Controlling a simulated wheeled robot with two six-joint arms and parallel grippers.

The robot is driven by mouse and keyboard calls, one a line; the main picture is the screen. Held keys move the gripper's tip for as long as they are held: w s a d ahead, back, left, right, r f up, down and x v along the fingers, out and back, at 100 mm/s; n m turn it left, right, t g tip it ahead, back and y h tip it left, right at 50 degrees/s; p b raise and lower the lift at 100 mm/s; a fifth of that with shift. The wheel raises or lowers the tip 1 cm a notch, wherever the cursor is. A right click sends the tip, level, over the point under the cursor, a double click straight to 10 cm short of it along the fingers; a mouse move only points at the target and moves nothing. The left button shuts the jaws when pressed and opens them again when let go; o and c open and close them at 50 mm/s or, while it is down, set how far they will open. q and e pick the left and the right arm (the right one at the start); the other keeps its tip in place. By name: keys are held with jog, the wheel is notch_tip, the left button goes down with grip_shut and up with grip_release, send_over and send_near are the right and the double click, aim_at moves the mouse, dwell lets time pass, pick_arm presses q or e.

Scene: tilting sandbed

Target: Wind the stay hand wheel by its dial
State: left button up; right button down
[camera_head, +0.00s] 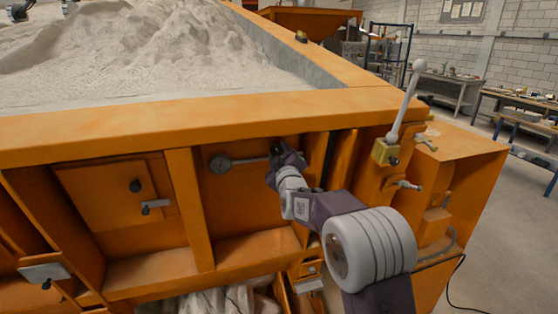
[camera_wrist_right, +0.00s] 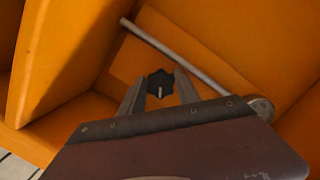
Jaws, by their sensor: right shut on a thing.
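The stay hand wheel is a small black lobed knob (camera_wrist_right: 160,83) with a pale pin at its centre, seen in the right wrist view. My right gripper (camera_head: 279,152) reaches into an orange recess under the sandbed rim and is shut on this knob. Its two fingers (camera_wrist_right: 160,90) stand on either side of the knob in the wrist view. My left gripper is out of view.
The orange sandbed rim (camera_head: 180,117) runs above the recess, with sand (camera_head: 130,50) behind it. An upright post (camera_head: 189,208) parts the recess from a left panel with a black knob (camera_head: 135,186). A lever with a pale ball (camera_head: 404,105) stands at the right corner.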

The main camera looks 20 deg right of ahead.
jog(key=n, duration=0.3)
jog(key=shift+f+h+b, duration=0.2)
jog(key=shift+h+b, duration=0.15)
jog(key=shift+h, duration=0.05)
jog(key=n, duration=0.3)
jog(key=shift+n+t+b, duration=0.3)
jog(key=shift+t, duration=0.1)
jog(key=n+b, duration=0.1)
jog(key=n, duration=0.2)
jog(key=shift+t, duration=0.3)
jog(key=shift+r+n+t+b, duration=0.1)
jog(key=shift+n+t+b, duration=0.3)
jog(key=shift+n, duration=1.4)
jog(key=c, duration=0.9)
grip_release()
jog(key=shift+r, duration=0.1)
jog(key=shift+s, duration=0.1)
